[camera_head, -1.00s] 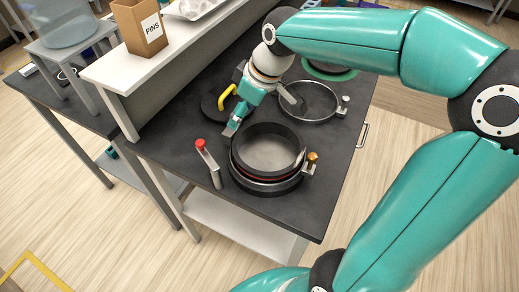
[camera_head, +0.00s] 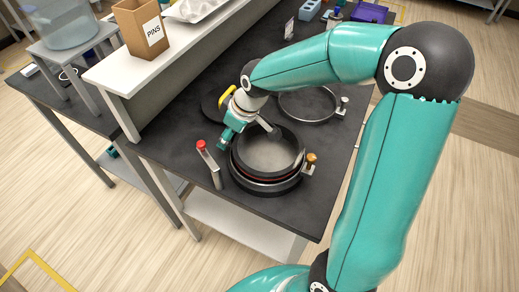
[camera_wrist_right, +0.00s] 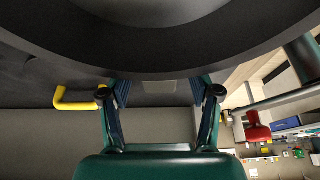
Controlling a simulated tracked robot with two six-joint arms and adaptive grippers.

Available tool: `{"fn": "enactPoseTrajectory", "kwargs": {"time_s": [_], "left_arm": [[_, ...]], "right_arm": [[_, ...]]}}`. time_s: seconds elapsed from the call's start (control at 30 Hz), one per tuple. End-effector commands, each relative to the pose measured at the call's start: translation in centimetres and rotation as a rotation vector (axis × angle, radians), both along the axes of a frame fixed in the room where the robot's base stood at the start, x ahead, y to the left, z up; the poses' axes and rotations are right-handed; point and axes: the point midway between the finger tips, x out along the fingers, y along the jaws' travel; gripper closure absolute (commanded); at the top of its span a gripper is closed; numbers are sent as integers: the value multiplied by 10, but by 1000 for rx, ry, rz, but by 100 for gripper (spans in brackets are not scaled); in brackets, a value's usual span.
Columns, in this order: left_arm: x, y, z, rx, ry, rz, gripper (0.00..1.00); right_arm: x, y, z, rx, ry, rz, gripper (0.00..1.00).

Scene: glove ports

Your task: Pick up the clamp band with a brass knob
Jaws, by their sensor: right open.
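The clamp band's brass knob (camera_head: 311,158) shows on the right side of the near port in the head view. Its silver band (camera_head: 266,187) runs low around the black port ring (camera_head: 266,134), above a dark base. My right gripper (camera_head: 246,133) is open and empty, over the far left rim of that ring, across from the brass knob. In the right wrist view my open fingers (camera_wrist_right: 163,92) point at the dark ring's curved wall (camera_wrist_right: 165,65), which fills the top. The knob is not visible there. My left gripper is out of view.
A second band with a silver knob (camera_head: 344,100) lies farther back. A red-topped metal lever (camera_head: 209,165) stands left of the port. A yellow handle (camera_head: 227,96) is behind my gripper. A raised shelf with a PINS box (camera_head: 138,30) borders the left.

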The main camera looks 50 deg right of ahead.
Motion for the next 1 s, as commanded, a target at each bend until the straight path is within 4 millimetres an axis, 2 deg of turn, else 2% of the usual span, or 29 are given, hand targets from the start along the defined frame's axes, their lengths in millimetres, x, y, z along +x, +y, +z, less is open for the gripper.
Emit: {"fn": "enactPoseTrajectory", "kwargs": {"time_s": [0.1,0.13,0.5,0.83,1.0], "left_arm": [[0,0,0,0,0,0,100],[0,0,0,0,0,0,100],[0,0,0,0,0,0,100],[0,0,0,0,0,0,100],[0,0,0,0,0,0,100]], "right_arm": [[0,0,0,0,0,-1,38],[0,0,0,0,0,-1,41],[-1,-1,1,1,0,-2,100],[-1,-1,2,0,-1,-2,100],[0,-1,10,-1,-3,-3,100]]}}
